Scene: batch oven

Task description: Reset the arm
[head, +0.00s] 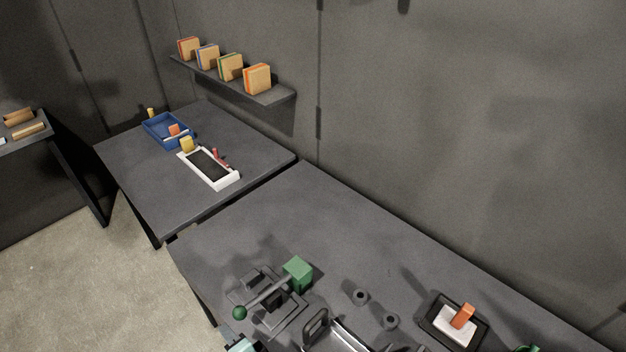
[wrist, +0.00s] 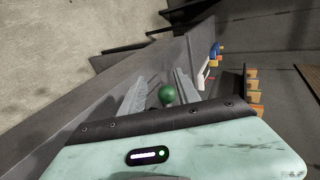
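My gripper (wrist: 160,76) is open in the wrist view, its two grey fingers spread apart. A round green knob (wrist: 167,95) shows in the gap between the fingers, closer to the right one. I cannot tell how far beyond the fingers it lies, and nothing appears gripped. In the head view the green knob (head: 239,312) is the end of a dark lever (head: 268,292), which runs to a green block (head: 297,274) on a dark fixture. A pale mint part of my arm (head: 240,345) shows at the bottom edge, just below the knob; the fingers are not clear there.
The near bench (head: 300,200) also holds two dark round pieces (head: 360,297) and a black tray (head: 430,318) with a white and orange item. The far table holds a blue bin (head: 155,132) and a white-framed tray (head: 228,183). A wall shelf (head: 275,97) carries several boxes.

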